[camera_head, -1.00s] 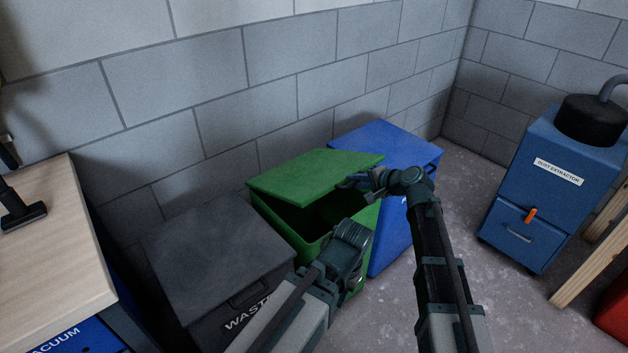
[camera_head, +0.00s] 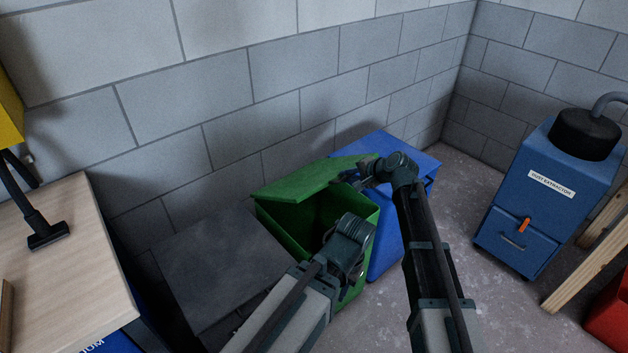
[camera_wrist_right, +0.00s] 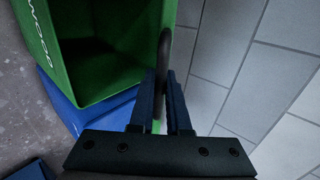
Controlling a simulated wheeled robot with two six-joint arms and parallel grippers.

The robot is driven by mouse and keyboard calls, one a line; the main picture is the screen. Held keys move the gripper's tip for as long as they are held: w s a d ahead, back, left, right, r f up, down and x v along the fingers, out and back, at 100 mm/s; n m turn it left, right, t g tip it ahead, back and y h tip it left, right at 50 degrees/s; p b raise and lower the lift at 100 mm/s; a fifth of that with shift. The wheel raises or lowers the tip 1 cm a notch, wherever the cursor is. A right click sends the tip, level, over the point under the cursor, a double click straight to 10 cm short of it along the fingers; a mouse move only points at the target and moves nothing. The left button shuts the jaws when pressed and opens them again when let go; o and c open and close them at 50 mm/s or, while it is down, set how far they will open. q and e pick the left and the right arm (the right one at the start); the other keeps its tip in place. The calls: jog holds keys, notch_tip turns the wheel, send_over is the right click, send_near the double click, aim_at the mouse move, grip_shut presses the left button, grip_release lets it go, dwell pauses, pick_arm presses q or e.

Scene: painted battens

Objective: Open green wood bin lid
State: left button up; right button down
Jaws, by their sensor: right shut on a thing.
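The green wood bin (camera_head: 282,232) stands between a dark bin and a blue bin. Its green lid (camera_head: 305,180) is raised and tilted back toward the wall, so the hollow inside shows. My right gripper (camera_head: 349,178) is at the lid's free edge, shut on the dark lid handle (camera_wrist_right: 164,55), which shows between its fingers in the right wrist view. That view also looks into the green bin (camera_wrist_right: 115,50), with white "WOOD" lettering on its side. My left arm's end (camera_head: 345,243) is in front of the bin opening; its fingertips cannot be made out.
A dark waste bin (camera_head: 215,265) stands to the left and a blue bin (camera_head: 410,160) to the right, close against the green one. A block wall is behind. A wooden bench (camera_head: 60,270) is at far left. A blue dust extractor (camera_head: 535,205) stands right, beyond open floor.

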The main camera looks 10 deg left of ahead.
jog(key=shift+a+r, duration=0.1)
dwell(0.3)
jog(key=shift+g+h, duration=0.5)
jog(key=shift+h, duration=0.1)
jog(key=w+a+r+p, duration=0.1)
jog(key=p, duration=0.1)
jog(key=a+r+p, duration=0.1)
jog(key=r+p, duration=0.1)
jog(key=w+a+r+p, duration=0.1)
jog(key=r+p, duration=0.1)
jog(key=p, duration=0.1)
jog(key=shift+w+a+r, duration=0.15)
jog(key=shift+w+r, duration=0.05)
jog(key=shift+w, duration=0.1)
jog(key=shift+w+a+r+p, duration=0.3)
jog(key=shift+a+r+p, duration=0.15)
jog(key=shift+p, duration=0.3)
jog(key=shift+f, duration=0.1)
jog(key=w+a+r+g+h+p, duration=0.1)
jog(key=w+a+r+p, duration=0.2)
jog(key=a+r+p, duration=0.2)
jog(key=shift+w+a+h+p, duration=0.25)
jog(key=shift+w+h+p, duration=0.1)
jog(key=shift+p, duration=0.55)
